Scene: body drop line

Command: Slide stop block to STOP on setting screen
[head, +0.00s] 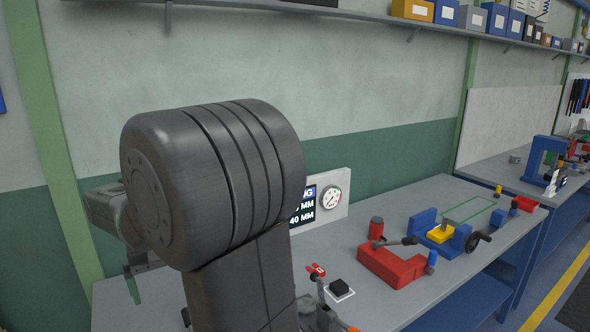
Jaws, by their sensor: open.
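The setting screen (302,205) is a dark panel with white text on a pale board at the back of the bench. My arm covers its left part; "MM" and "40 MM" can be read, but no full STOP line. My gripper (138,272) shows in part at the left, behind my large dark arm joint, over the left end of the bench. It is open, and I see nothing held in it. I cannot make out the stop block; my arm hides much of the left bench.
A round gauge (331,196) sits beside the screen. A red fixture (392,266), a blue vise (424,222) with a yellow block (440,234), a red-handled clamp (316,270) and a black button (339,287) stand on the bench (372,306). A shelf runs above.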

